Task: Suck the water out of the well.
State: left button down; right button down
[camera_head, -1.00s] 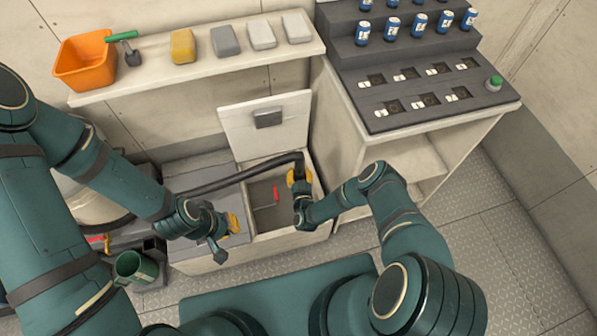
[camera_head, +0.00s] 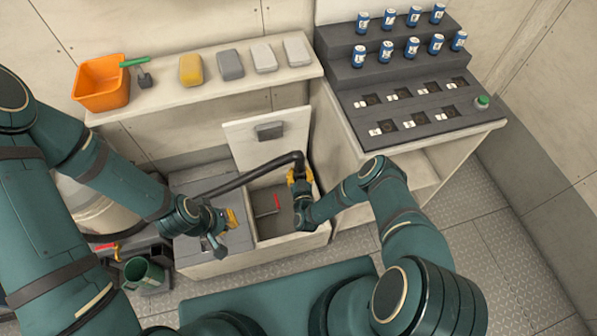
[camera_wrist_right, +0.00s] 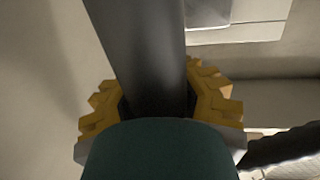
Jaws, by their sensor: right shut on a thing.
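The well (camera_head: 262,228) is an open compartment in a pale box, its lid (camera_head: 243,135) raised against the wall. A thin rod with a red part (camera_head: 277,202) shows inside it. My right gripper (camera_head: 298,177) is at the well's back right corner, shut on a dark tube, which fills the middle of the right wrist view (camera_wrist_right: 140,55) between yellow fingers. A black hose (camera_head: 250,172) arches from there to the left. The tube's lower end is hidden, and I cannot make out water. My left gripper (camera_head: 230,218) is over the grey surface left of the well; its finger gap is unclear.
A shelf (camera_head: 215,93) behind holds an orange bin (camera_head: 102,84), a green-handled tool (camera_head: 142,73) and several blocks. Right stands a stepped rack (camera_head: 395,65) with blue cans and a green button (camera_head: 482,102). A green mug (camera_head: 143,275) is at lower left.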

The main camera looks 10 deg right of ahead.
notch_tip(320, 180, up, 11)
jog(key=p, duration=0.8)
jog(key=shift+r+p, duration=0.15)
jog(key=shift+p, duration=0.2)
